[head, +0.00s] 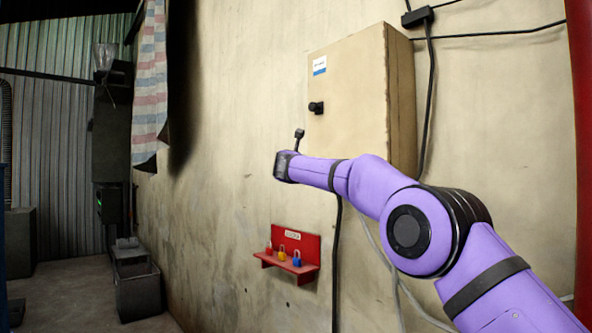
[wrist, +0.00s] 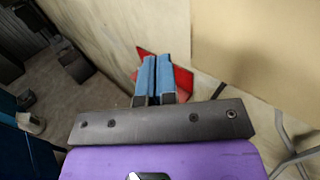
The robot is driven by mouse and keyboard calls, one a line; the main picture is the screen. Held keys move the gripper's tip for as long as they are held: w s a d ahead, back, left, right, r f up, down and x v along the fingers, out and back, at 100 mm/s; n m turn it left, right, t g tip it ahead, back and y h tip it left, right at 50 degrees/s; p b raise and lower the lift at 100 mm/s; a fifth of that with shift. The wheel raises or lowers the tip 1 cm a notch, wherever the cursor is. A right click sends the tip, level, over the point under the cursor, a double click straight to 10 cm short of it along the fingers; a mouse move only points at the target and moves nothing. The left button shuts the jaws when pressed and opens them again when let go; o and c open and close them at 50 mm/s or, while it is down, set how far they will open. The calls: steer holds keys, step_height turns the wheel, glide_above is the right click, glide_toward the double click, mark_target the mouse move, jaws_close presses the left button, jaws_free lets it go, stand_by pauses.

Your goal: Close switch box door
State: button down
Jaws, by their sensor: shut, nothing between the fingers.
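The beige switch box (head: 395,95) is mounted on the wall in the head view. Its door (head: 350,85), with a white and blue label and a black knob (head: 316,107), looks flush with the box; I see no gap along its visible edges. My arm crosses in front of its lower part and hides the bottom edge. My gripper (head: 281,166) is below and left of the box in the head view, its fingers hardly visible. In the wrist view the blue fingers of my gripper (wrist: 153,60) are together and empty. The box (wrist: 260,45) fills the upper right there.
A red wall shelf (head: 292,262) with several small padlocks is below my gripper; part of it shows behind the fingers in the wrist view (wrist: 183,82). Black cables run beside and below the box. A striped cloth (head: 150,80) hangs at left. Floor at left is partly clear.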

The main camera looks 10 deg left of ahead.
steer(key=s+a, duration=0.7)
steer(key=shift+s, duration=0.3)
